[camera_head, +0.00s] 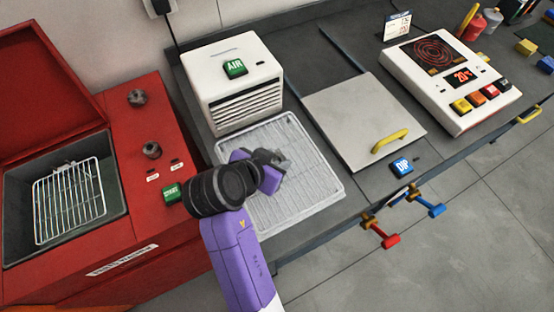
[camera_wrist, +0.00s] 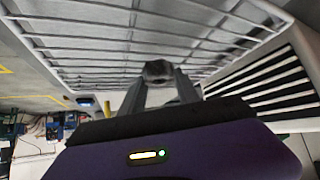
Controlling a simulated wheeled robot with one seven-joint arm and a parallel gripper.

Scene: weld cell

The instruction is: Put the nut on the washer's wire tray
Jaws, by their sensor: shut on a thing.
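My gripper (camera_head: 272,168) is over the white wire rack in front of the air unit, in the head view. In the wrist view my gripper (camera_wrist: 158,78) is shut on a small grey nut (camera_wrist: 158,69) held between the fingertips. In the head view the nut is too small and too hidden by the gripper to make out clearly. The red washer (camera_head: 150,210) stands at the left with its lid up. Its wire tray (camera_head: 70,200) lies in the dark basin and looks empty.
The white rack (camera_head: 320,180) also shows in the wrist view (camera_wrist: 90,45). The air unit (camera_head: 235,85) stands behind it. Two knobs and a green button (camera_head: 171,192) sit on the washer's top. A lidded dip tank (camera_head: 350,105) and a hotplate (camera_head: 440,80) are at the right.

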